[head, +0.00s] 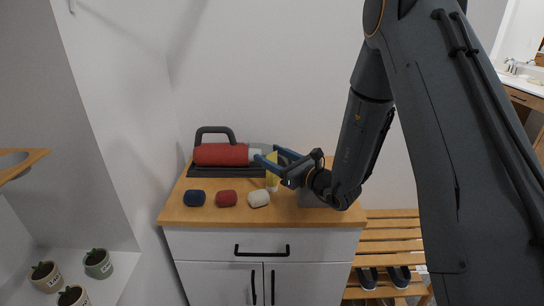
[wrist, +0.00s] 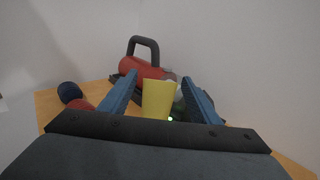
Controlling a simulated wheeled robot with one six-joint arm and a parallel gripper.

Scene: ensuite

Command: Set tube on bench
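The yellow tube (head: 272,182) stands on the wooden top of the white cabinet, partly hidden behind my gripper in the head view. In the wrist view the tube (wrist: 156,100) is upright, wider at its top, between the blue fingers, with a gap visible on each side. My gripper (head: 278,156) is open, its fingers reaching left over the cabinet top; it also shows in the wrist view (wrist: 161,77). The slatted wooden bench (head: 388,236) stands right of the cabinet, lower than its top, and is partly hidden by my arm.
A red cylinder (head: 220,154) lies in a black handled holder behind the tube. Blue (head: 194,198), red (head: 226,198) and white (head: 259,198) rolls lie along the cabinet's front edge. Dark shoes (head: 367,278) sit beneath the bench's upper slats. Small plant pots (head: 98,264) stand at lower left.

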